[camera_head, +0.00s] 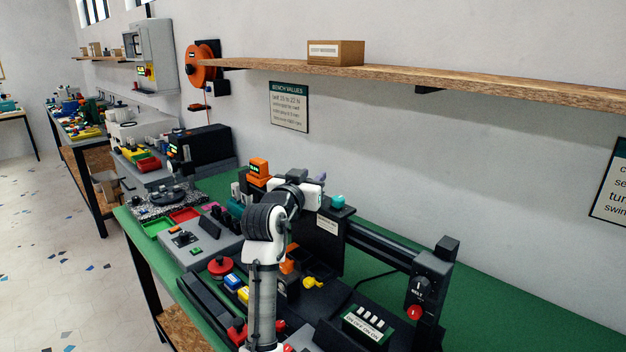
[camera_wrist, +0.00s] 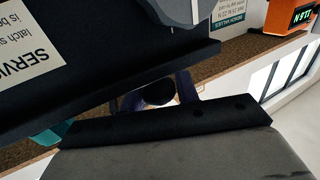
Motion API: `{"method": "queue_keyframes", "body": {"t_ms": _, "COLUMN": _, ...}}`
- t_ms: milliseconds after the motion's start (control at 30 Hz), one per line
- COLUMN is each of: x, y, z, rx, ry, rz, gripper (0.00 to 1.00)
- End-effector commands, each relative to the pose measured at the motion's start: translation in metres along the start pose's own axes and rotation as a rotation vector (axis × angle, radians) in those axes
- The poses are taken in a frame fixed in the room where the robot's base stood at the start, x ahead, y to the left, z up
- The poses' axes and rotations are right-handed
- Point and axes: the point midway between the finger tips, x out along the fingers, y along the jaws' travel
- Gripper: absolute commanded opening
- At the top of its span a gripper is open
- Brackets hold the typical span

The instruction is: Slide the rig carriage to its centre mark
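The rig is a dark frame whose long black rail (camera_head: 385,246) runs to an end post (camera_head: 433,285) at the right. A tall black panel with a white label (camera_head: 326,223) stands at the rail's left part, beside my gripper. A labelled black panel (camera_wrist: 95,75) also fills the upper left of the wrist view. I cannot single out the carriage or its centre mark for certain; my arm hides part of the rig. My gripper (camera_head: 312,193) is at the panel's top left. A purple part (camera_wrist: 160,92) shows beyond it in the wrist view. The fingers cannot be told apart clearly.
A teal block (camera_head: 337,201) sits by the panel's top. A red button (camera_head: 414,312) is on the end post. A switch box (camera_head: 367,325) stands in front of the rail. A wooden shelf (camera_head: 450,78) runs above. Green bench top (camera_head: 500,318) is clear at right.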

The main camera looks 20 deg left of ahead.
Motion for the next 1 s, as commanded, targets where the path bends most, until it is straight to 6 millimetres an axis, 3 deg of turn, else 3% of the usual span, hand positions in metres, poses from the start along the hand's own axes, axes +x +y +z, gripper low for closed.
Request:
{"method": "queue_keyframes", "body": {"t_ms": 33, "x": 0.0, "y": 0.0, "z": 0.001, "rx": -0.001, "ry": -0.001, "rz": 0.0, "gripper": 0.38}}
{"method": "queue_keyframes", "body": {"t_ms": 133, "x": 0.0, "y": 0.0, "z": 0.0, "rx": 0.0, "ry": 0.0, "rz": 0.0, "gripper": 0.5}}
{"method": "queue_keyframes", "body": {"t_ms": 533, "x": -0.01, "y": 0.0, "z": 0.001, "rx": 0.0, "ry": 0.003, "rz": -0.001, "gripper": 0.5}}
{"method": "queue_keyframes", "body": {"t_ms": 1000, "x": -0.109, "y": -0.001, "z": 0.003, "rx": 0.0, "ry": 0.003, "rz": -0.003, "gripper": 0.5}}
